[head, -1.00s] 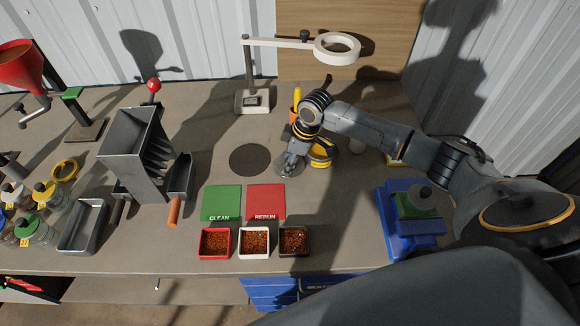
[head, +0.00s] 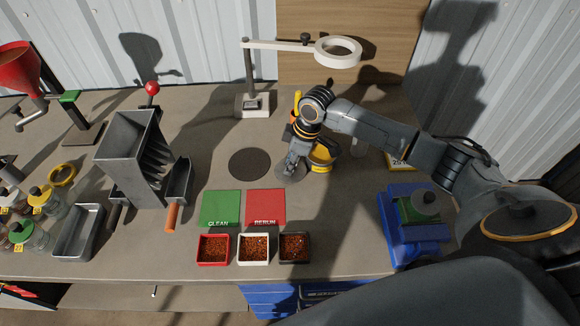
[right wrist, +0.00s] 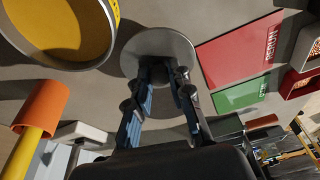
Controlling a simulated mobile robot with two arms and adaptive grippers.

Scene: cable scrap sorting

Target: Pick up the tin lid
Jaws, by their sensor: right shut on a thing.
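The tin lid (head: 289,173) is a grey metal disc near the middle of the bench, beside the open yellow tin (head: 322,156). My right gripper (head: 293,163) points down over the lid and is shut on it by its middle. In the right wrist view the lid (right wrist: 151,42) lies beyond my two fingertips (right wrist: 164,73), which close in at a dark knob at its centre. I cannot tell whether the lid is clear of the bench. The tin (right wrist: 72,30) stands close by on the left there. My left gripper is not in view.
Green and red mats (head: 221,207) and several small trays of granules (head: 254,249) lie in front. A dark round pad (head: 250,163) is left of the lid. A magnifier lamp (head: 253,105) stands behind, a metal splitter (head: 132,160) left, a blue machine (head: 412,238) right.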

